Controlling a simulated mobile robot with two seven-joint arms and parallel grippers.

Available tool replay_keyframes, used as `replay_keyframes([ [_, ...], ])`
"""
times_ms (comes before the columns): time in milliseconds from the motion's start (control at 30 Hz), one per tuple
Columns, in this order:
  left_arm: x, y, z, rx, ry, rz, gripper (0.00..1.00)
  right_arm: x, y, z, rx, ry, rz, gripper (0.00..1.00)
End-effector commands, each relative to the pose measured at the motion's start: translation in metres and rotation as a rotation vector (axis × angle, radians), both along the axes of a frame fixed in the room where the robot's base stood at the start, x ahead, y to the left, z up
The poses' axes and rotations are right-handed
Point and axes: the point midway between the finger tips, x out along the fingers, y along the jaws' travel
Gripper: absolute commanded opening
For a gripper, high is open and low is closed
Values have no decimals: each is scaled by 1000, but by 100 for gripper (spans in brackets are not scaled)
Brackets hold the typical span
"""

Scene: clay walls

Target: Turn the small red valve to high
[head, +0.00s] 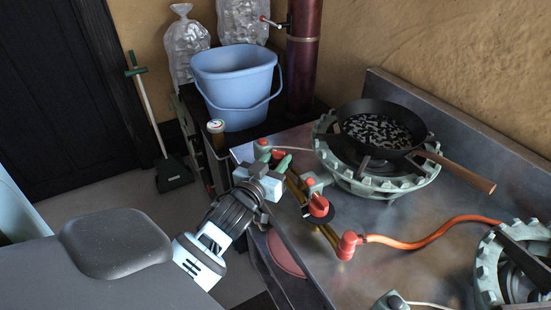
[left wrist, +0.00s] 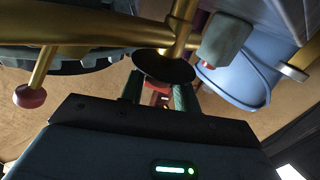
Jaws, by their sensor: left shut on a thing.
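A small red valve (head: 263,143) sits at the left end of the gold gas pipe, on the front edge of the metal counter. My left gripper (head: 277,161) reaches it from below left, with its green fingers at the pipe. In the left wrist view a red part (left wrist: 158,98) lies between the two fingers (left wrist: 158,92), under a dark disc; the gripper is shut on it. The fingers hide much of the valve, so I cannot tell its setting. A larger red valve (head: 318,207) stands farther right on the same pipe. My right gripper is not in view.
A black pan (head: 376,128) stands on the far burner (head: 410,182). An orange hose (head: 430,231) runs from the pipe's right end toward the second burner (head: 490,270). A blue bucket (head: 235,85) stands behind the gripper. The counter's middle is largely clear.

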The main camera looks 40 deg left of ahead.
Motion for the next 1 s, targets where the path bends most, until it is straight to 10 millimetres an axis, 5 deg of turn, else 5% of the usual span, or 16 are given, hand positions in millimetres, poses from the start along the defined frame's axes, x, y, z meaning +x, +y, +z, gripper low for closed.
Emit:
replay_keyframes([
  [567,0,2,0,2,0,26,9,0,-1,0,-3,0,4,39],
  [600,0,2,0,2,0,26,33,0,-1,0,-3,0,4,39],
  [733,0,1,0,2,0,25,50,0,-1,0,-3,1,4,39],
  [1000,0,0,0,1,-1,23,50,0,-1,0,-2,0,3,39],
])
